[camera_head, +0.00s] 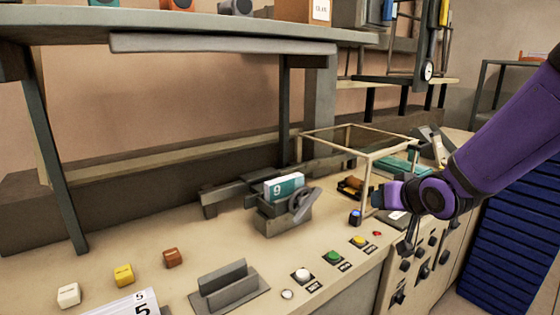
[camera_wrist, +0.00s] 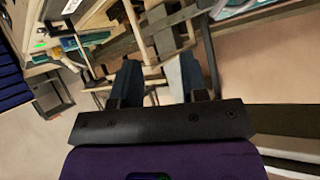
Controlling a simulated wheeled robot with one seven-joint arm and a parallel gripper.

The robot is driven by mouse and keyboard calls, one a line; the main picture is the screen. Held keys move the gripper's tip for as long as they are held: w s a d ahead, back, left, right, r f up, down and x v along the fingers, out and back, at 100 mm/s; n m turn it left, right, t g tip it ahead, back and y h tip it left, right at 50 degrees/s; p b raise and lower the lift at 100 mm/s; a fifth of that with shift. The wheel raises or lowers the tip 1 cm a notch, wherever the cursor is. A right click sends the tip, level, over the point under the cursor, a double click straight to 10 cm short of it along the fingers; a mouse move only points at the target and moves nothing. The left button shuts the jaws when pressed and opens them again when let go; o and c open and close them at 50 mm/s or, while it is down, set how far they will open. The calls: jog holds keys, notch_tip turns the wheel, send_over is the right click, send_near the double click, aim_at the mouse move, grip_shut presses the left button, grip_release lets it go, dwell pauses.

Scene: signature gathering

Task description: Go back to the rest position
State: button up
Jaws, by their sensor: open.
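My purple arm comes in from the right in the head view. My gripper (camera_head: 376,196) is beside the front post of a wood-framed clear box (camera_head: 368,150), above the right part of the workbench; I cannot tell if it touches the post. In the wrist view my gripper (camera_wrist: 158,70) has two dark blue-grey fingers apart, with nothing held between them. Wooden bars show beyond and between the fingers.
Blue drawers (camera_head: 515,245) stand at right. Open floor shows in the wrist view.

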jog(key=s+d+r+g+h, duration=0.1)
jog(key=s+d+r+g, duration=0.1)
jog(key=s, duration=0.6)
jog(key=s+d+r+g, duration=0.2)
jog(key=s+r, duration=0.3)
jog(key=s, duration=0.4)
jog(key=s+d+r+g+h, duration=0.1)
jog(key=s+d+r+g, duration=0.1)
jog(key=s, duration=0.6)
jog(key=shift+s+d+r+h, duration=0.2)
jog(key=shift+s+r+h, duration=0.1)
jog(key=shift+r, duration=0.45)
